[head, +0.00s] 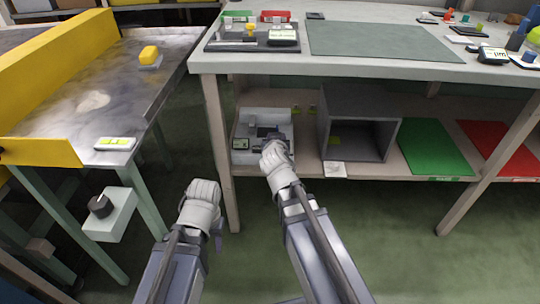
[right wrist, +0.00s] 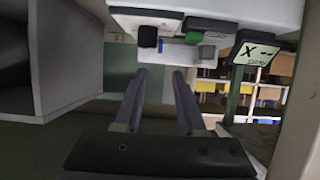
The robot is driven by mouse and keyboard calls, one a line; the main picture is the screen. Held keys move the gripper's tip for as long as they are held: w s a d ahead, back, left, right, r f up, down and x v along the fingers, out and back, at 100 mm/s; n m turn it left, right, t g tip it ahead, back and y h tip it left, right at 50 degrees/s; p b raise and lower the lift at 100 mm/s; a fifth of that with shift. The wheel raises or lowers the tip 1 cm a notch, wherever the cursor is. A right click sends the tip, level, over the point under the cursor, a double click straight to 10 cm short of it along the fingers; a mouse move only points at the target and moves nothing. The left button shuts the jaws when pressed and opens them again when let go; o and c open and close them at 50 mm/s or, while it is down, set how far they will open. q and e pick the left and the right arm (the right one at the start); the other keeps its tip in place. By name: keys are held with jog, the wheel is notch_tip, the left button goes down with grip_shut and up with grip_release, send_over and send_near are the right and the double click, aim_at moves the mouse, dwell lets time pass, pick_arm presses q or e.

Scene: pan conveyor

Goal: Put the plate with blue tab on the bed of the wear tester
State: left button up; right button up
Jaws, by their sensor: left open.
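A small blue piece (head: 529,57), which may be the blue tab, sits at the right end of the worktop in the head view; the plate under it is too small to make out. A grey machine with a small display (head: 245,130), possibly the wear tester, stands on the lower shelf. My right gripper (head: 273,150) is in front of it and hides part of it. The right wrist view shows its fingers (right wrist: 162,80) apart, with nothing seen between them. My left gripper (head: 203,188) is open and empty over the floor, left of the shelf.
A grey open box (head: 358,105), a green sheet (head: 435,148) and a red sheet (head: 500,148) share the lower shelf. The worktop carries a grey mat (head: 380,41). A conveyor table with a yellow wall (head: 60,75) and a yellow-topped piece (head: 149,54) stands left.

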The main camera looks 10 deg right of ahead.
jog(key=s+a+f+n+g+y, duration=0.1)
jog(key=s+a+f+g, duration=0.3)
jog(key=s, duration=0.4)
jog(key=s+a+f+n+g, duration=0.3)
jog(key=s+a+f+g, duration=0.1)
jog(key=s, duration=0.5)
jog(key=s+a+f+n+g+y, duration=0.1)
jog(key=s+a+f+n+g, duration=0.2)
jog(key=s+a+f+g, duration=0.2)
jog(key=s, duration=0.3)
jog(key=shift+s+a+f+y, duration=0.25)
jog(key=shift+a+y, duration=0.05)
jog(key=shift+a, duration=0.05)
jog(key=shift+o, duration=0.3)
